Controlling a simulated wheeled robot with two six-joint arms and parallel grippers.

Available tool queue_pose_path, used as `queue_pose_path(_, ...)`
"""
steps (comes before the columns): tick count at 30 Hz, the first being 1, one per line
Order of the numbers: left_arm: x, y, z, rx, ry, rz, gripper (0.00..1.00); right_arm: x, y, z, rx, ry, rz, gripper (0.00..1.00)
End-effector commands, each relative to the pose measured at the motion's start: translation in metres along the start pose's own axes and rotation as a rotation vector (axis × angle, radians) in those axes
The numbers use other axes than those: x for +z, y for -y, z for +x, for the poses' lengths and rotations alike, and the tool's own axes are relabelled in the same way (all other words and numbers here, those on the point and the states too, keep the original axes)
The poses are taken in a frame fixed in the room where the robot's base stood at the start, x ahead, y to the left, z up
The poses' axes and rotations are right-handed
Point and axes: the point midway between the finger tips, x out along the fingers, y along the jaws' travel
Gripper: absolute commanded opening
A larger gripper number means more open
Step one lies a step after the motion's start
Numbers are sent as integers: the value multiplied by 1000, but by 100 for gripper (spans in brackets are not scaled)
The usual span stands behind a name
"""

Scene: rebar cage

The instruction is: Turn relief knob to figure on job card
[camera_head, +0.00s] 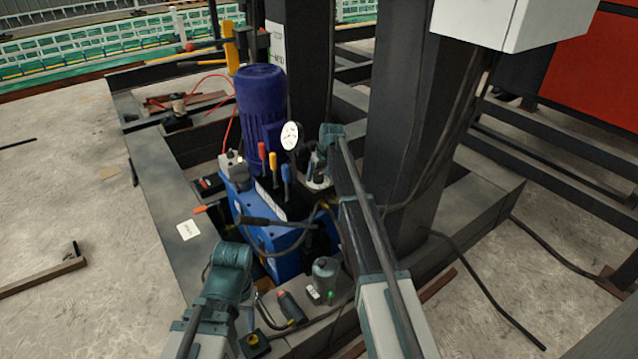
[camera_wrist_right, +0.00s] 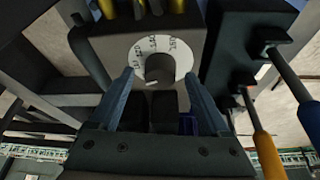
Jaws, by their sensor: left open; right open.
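The relief knob (camera_wrist_right: 159,69) is a dark round knob on a white dial plate (camera_wrist_right: 135,55) with printed figures, too blurred to read surely. A light mark shows at its lower edge in the right wrist view. My right gripper (camera_wrist_right: 162,88) is open, with one finger on each side of the knob; I cannot tell whether they touch it. In the head view my right gripper (camera_head: 318,172) is beside the pressure gauge and hides the knob. A white card (camera_head: 188,230), probably the job card, lies on the dark beam; its writing is unreadable. My left gripper (camera_head: 245,318) is low at the left, its fingertips unclear.
The blue power unit (camera_head: 275,250) carries a purple motor (camera_head: 261,105), a white gauge (camera_head: 290,136) and coloured levers (camera_head: 273,161). Dark steel columns (camera_head: 405,130) stand behind and right. Hoses and loose tools lie around. The concrete floor (camera_head: 70,200) at left is mostly open.

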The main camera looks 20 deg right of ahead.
Motion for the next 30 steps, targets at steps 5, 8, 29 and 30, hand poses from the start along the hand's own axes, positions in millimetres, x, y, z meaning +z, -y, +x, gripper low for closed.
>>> queue_pose_path(5, 0, -1, 7, 0, 0, 0, 50, 0, 0, 8, 0, 0, 0, 81)
queue_pose_path(8, 0, -1, 6, 0, 0, 0, 50, 0, 0, 7, 0, 0, 0, 81)
queue_pose_path(29, 0, -1, 6, 0, 0, 0, 50, 0, 0, 7, 1, 0, 3, 0)
queue_pose_path(30, 0, -1, 6, 0, 0, 0, 50, 0, 0, 7, 3, 0, 8, 0)
